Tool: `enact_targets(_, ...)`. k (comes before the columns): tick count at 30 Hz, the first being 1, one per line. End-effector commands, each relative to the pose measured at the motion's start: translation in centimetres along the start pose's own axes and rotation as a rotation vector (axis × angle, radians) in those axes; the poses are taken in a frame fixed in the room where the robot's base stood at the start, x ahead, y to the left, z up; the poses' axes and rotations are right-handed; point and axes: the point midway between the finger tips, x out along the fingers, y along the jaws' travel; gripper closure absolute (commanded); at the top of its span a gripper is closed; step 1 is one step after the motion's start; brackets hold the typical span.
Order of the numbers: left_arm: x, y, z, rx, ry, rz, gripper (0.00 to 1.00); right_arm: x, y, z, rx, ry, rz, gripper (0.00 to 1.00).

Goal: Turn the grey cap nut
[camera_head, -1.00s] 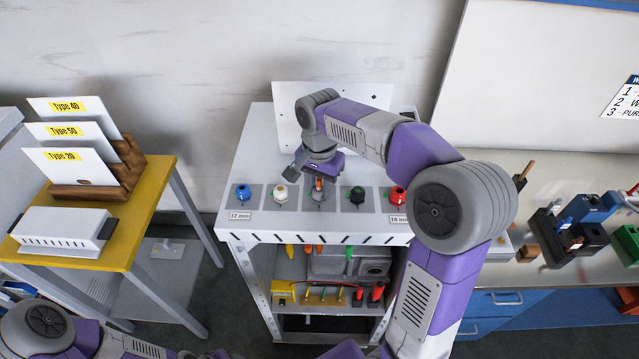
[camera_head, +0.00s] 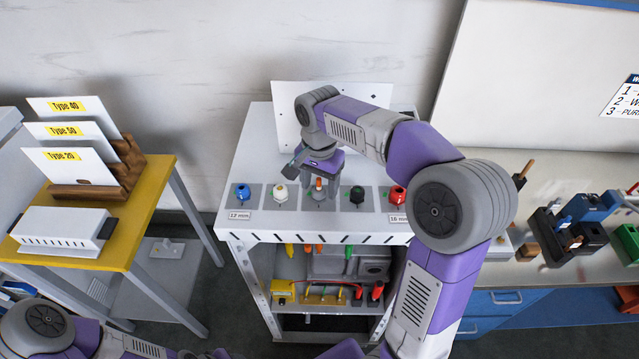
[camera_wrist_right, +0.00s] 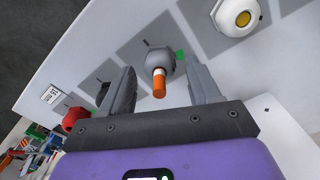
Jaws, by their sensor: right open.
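The grey cap nut (camera_head: 318,193) is in the middle of a row of coloured cap nuts on the white cabinet top. An orange-and-white tip sticks up from it. In the right wrist view my right gripper (camera_wrist_right: 163,82) is open, with one finger on each side of the nut. Gaps show between the fingers and the nut. My left arm shows at the lower left, but its gripper is out of view.
The white (camera_head: 281,193) and black (camera_head: 356,195) cap nuts stand close on either side. Blue (camera_head: 242,192) and red (camera_head: 397,195) ones are at the row's ends. An upright white panel (camera_head: 290,125) stands behind. A yellow table (camera_head: 128,250) is at left.

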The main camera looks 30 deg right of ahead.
Motion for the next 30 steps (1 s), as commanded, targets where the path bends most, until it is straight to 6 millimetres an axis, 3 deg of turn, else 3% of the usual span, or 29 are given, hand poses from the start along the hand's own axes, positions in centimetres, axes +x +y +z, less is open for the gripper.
enact_targets(9,-0.7,0.3,0.0,0.000,0.000,0.000,0.57,-5.2,-0.1,0.0,0.000,0.002,-0.004,0.38)
enact_targets(13,-0.9,0.3,0.0,0.000,0.000,0.000,0.57,-6.6,-0.1,0.0,0.000,0.001,-0.002,0.38)
enact_targets(30,-0.9,0.3,0.0,0.000,0.000,0.000,0.57,-7.1,0.0,0.0,0.000,0.000,-0.001,0.38)
